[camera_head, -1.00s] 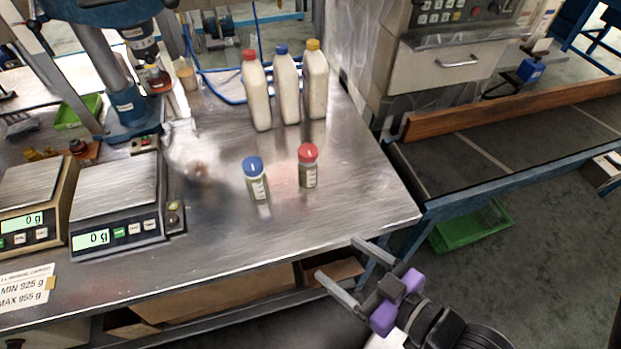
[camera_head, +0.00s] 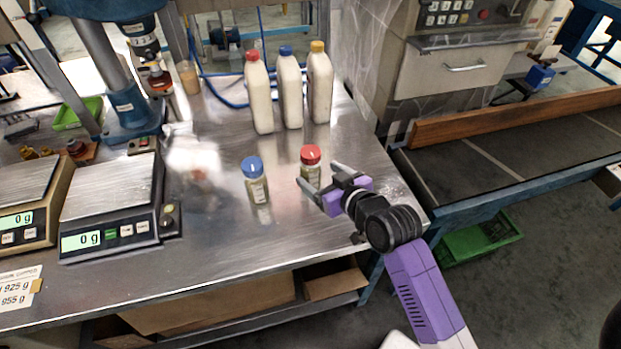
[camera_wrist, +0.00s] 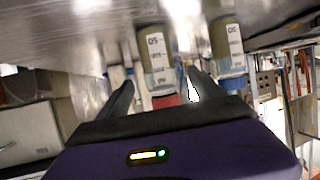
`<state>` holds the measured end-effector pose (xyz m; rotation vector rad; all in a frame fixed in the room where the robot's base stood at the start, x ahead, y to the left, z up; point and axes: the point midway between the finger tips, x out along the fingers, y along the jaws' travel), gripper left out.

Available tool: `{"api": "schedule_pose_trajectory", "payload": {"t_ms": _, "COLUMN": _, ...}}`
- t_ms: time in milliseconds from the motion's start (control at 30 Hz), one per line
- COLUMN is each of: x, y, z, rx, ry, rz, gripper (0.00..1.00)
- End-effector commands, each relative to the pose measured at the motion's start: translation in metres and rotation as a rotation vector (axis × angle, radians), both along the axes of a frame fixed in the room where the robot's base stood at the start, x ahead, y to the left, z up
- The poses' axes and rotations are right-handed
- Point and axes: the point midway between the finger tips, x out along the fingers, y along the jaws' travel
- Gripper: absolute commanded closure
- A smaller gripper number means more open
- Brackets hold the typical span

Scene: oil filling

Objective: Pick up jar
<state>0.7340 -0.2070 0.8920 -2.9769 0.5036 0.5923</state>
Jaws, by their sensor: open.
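A small jar with a red lid (camera_head: 311,172) stands upright on the metal table; it also shows upside down in the wrist view (camera_wrist: 155,50). A similar jar with a blue lid (camera_head: 257,188) stands to its left and shows at the right in the wrist view (camera_wrist: 227,40). My gripper (camera_head: 317,174) is open just in front of the red-lidded jar, low over the table. In the wrist view the red-lidded jar appears between the finger lines, beyond the tips. I cannot tell whether the fingers touch it.
Three tall bottles with red, blue and yellow caps (camera_head: 290,92) stand behind the jars. Two scales (camera_head: 112,205) reading 0 g sit at the left. A conveyor (camera_head: 500,165) lies to the right.

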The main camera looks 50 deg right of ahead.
Motion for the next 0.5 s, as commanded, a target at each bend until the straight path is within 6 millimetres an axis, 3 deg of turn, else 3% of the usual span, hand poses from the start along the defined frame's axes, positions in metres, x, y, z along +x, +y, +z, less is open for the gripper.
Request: {"api": "schedule_pose_trajectory", "payload": {"t_ms": 500, "x": 0.047, "y": -0.017, "z": -0.022, "rx": 0.001, "ry": 0.001, "rz": 0.0, "gripper": 0.23}}
